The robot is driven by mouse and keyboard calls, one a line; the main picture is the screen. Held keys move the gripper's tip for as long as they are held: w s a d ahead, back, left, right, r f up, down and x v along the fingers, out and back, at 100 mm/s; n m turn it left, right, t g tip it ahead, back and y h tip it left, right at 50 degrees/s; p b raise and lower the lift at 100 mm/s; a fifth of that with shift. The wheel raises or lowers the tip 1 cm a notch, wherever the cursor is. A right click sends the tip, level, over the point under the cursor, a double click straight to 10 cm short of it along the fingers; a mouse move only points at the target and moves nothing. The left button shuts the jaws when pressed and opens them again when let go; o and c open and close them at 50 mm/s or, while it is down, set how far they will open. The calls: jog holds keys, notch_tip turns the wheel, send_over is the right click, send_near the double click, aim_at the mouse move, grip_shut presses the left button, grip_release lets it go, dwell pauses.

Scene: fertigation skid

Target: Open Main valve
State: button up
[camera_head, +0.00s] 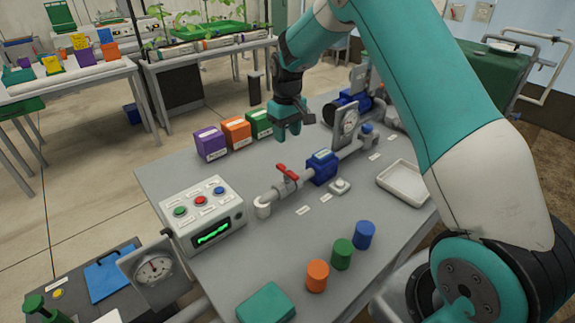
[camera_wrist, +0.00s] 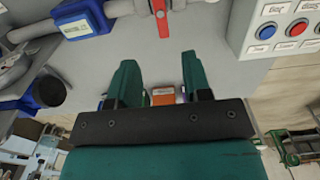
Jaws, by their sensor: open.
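A valve with a red handle (camera_head: 288,173) sits on a grey pipe (camera_head: 268,196) left of a blue pipe fitting (camera_head: 322,166). I cannot read a label naming it as the Main valve. In the wrist view the red handle (camera_wrist: 162,20) lies across the pipe, beyond my fingertips and roughly in line with the gap between them. My gripper (camera_head: 290,134) hangs above the table behind the valve, apart from the handle. In the wrist view my gripper (camera_wrist: 160,66) is open, with nothing held between its green fingers.
A control box (camera_head: 203,212) with coloured buttons stands left of the valve. Purple (camera_head: 210,143), orange (camera_head: 236,131) and green (camera_head: 259,123) boxes line the table's back edge. A white tray (camera_head: 403,183) lies at right.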

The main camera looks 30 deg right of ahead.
aim_at(287, 170)
notch_tip(287, 170, down, 12)
jog(key=p, duration=0.2)
jog(key=shift+f+p, duration=0.25)
jog(key=shift+p, duration=0.05)
grip_shut()
